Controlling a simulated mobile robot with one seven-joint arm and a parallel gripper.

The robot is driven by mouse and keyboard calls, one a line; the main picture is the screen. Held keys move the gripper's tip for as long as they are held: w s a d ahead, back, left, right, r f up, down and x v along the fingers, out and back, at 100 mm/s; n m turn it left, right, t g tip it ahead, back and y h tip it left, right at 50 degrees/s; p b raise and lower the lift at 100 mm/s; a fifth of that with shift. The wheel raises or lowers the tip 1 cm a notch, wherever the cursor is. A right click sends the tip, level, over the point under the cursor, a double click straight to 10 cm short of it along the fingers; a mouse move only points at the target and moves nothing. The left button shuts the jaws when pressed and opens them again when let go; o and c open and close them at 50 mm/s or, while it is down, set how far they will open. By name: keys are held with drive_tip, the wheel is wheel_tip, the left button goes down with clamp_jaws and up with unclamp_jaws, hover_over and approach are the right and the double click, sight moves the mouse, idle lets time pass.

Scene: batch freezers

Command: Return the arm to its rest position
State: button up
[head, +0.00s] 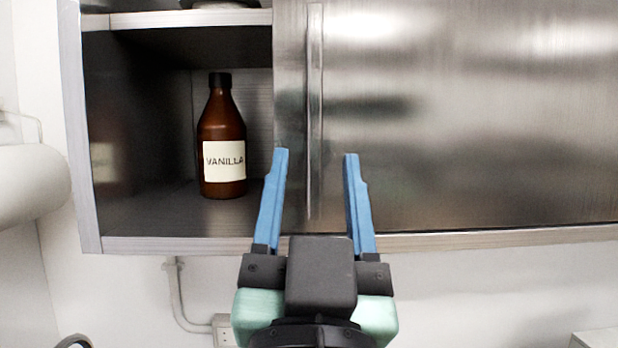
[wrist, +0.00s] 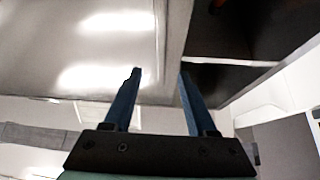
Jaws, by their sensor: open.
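My gripper (head: 316,155) is open and empty, with its two blue fingers pointing up in front of the wall cabinet. In the head view the fingers stand on either side of the vertical edge strip of the steel sliding door (head: 450,120). In the wrist view the gripper (wrist: 158,75) also shows empty, with the door (wrist: 80,45) to the left and the dark open compartment (wrist: 230,80) to the right. I cannot tell whether a finger touches the door.
A brown bottle labelled VANILLA (head: 222,140) stands upright in the open left part of the cabinet. The cabinet's bottom edge (head: 170,245) runs just behind the gripper. A white roll (head: 30,187) is at the far left, and a pipe with an outlet box (head: 224,330) is below.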

drive_tip(key=s+r+n+t, duration=0.1)
drive_tip(key=s+r+t, duration=0.1)
drive_tip(key=s+r, duration=0.3)
drive_tip(key=shift+s+a+r+n+t+y, duration=0.25)
drive_tip(key=shift+s+r+n+t+y, duration=0.05)
drive_tip(key=shift+r+t+y, duration=0.1)
